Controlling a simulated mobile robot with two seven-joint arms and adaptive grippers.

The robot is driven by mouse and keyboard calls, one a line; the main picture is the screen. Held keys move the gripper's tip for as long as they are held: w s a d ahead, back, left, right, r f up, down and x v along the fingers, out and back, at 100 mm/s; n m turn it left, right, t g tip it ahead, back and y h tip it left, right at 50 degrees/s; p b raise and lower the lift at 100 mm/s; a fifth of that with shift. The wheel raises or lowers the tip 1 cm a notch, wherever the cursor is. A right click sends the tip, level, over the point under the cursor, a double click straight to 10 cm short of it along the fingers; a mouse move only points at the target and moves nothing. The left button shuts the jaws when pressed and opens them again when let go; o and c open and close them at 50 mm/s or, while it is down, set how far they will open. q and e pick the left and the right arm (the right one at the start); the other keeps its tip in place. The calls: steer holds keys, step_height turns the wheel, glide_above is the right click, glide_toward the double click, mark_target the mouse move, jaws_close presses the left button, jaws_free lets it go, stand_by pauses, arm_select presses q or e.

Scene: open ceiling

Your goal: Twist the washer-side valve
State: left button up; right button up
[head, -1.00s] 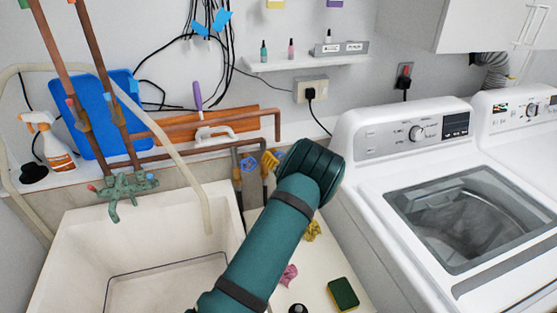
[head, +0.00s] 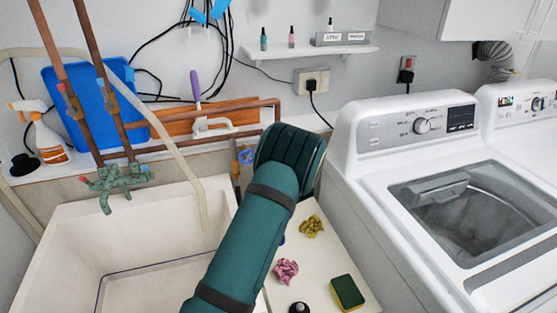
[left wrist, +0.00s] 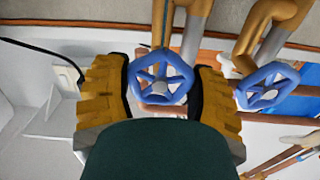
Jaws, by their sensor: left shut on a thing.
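The washer-side valve (left wrist: 160,86) has a blue spoked wheel and sits between the yellow-brown fingers of my left gripper (left wrist: 160,92) in the left wrist view. The gripper is shut on this wheel, with one finger on each side. In the head view my left arm and wrist hide the gripper and this wheel. The other blue valve (left wrist: 268,87) is free, to the right in the left wrist view; it also shows just left of my wrist in the head view (head: 246,156). My right gripper is not in view.
The white sink (head: 65,245) with a green tap (head: 118,180) is left of my arm. The washer (head: 420,190) stands to the right. A sponge (head: 347,292), a pink crumpled cloth (head: 286,271) and a yellow one (head: 312,226) lie on the counter. Copper pipes (head: 105,85) rise at the left.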

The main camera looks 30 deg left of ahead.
arm_select(q)
steer(key=n+b, duration=0.3)
steer(key=b, duration=0.1)
steer(key=shift+f+n, duration=0.3)
steer(key=shift+n, duration=0.1)
steer(key=n+b, duration=0.2)
steer(key=shift+n, duration=0.4)
steer(key=shift+r+n, duration=0.15)
steer(key=shift+n, duration=0.75)
steer(key=n, duration=0.3)
steer(key=shift+n, duration=0.3)
steer(key=n, duration=0.6)
steer(key=shift+n, duration=0.3)
steer(key=shift+d, duration=0.1)
steer(key=o, duration=1)
steer(key=shift+o, duration=1.1)
steer(key=shift+r, duration=0.1)
